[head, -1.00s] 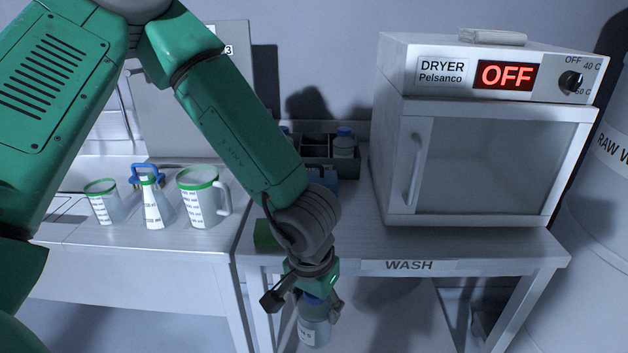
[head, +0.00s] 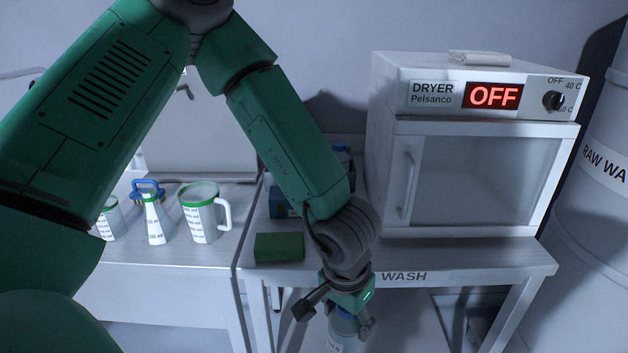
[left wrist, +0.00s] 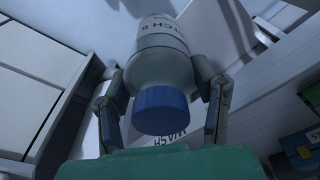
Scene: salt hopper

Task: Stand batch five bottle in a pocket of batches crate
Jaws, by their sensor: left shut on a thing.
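The batch bottle (head: 343,335), pale with a blue cap and a label, hangs upright in my left gripper (head: 348,308) in front of the wash table. In the left wrist view the two fingers lie on either side of the bottle (left wrist: 163,68), just beyond its cap (left wrist: 160,110). Its label reads in part "TCH 5". The dark batches crate (head: 352,172) stands at the back of the table, left of the dryer. My left forearm hides most of it, and a blue-capped bottle (head: 341,153) shows there. My right gripper is out of view.
The dryer (head: 470,150) fills the table's right side. A green box (head: 280,247) lies near the table's front left edge, with a blue item (head: 279,203) behind it. A jug (head: 202,212) and a flask (head: 155,220) stand on the left bench.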

